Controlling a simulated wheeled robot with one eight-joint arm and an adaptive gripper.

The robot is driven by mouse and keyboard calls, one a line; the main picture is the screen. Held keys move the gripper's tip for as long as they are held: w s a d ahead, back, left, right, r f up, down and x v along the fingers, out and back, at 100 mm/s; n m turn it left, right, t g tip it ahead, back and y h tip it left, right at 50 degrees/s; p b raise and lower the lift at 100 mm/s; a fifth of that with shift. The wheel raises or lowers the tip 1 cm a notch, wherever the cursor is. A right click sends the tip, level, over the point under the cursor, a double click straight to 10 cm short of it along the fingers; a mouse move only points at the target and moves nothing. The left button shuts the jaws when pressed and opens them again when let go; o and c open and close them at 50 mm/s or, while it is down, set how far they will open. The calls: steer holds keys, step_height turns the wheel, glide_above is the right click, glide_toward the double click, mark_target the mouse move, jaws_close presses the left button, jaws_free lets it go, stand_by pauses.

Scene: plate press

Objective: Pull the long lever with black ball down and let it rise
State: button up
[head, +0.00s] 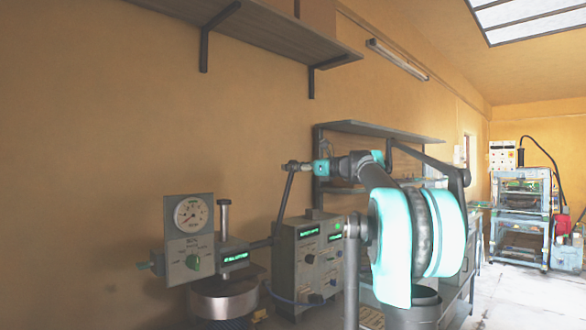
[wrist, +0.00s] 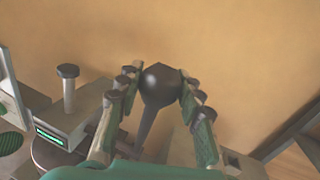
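The long lever (head: 284,207) rises steeply from the press (head: 206,248), leaning slightly right, with its top end at my gripper (head: 297,167). In the wrist view the black ball (wrist: 160,86) sits between the fingertips of my gripper (wrist: 162,80), and the lever shaft (wrist: 146,124) runs down below it. The fingers appear to touch the ball on both sides. In the head view the ball is small and partly hidden by the fingers.
A gauge panel (head: 188,226) and an upright post (head: 224,218) belong to the press at left. A grey control box (head: 308,258) stands right of the lever. A wall shelf (head: 255,32) hangs above, and open floor (head: 515,300) lies at far right.

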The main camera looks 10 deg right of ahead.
jaws_close()
steer(key=shift+s+d, duration=0.1)
steer(key=shift+s+d+f, duration=0.3)
steer(key=shift+s+d, duration=0.05)
steer(key=shift+s, duration=0.1)
steer(key=s+d+f+n+t+y, duration=0.1)
steer(key=s+d+f+y, duration=0.1)
steer(key=s+f, duration=0.3)
steer(key=s+d+f+n+t+y, duration=0.1)
steer(key=s+d+f, duration=0.4)
steer(key=f, duration=0.6)
steer(key=s+d+f+n+t+y, duration=0.1)
steer(key=s+d+f+y, duration=0.2)
steer(key=f, duration=0.4)
steer(key=shift+s+d+f+y, duration=0.4)
steer(key=shift+s+y, duration=0.1)
steer(key=shift+s, duration=0.4)
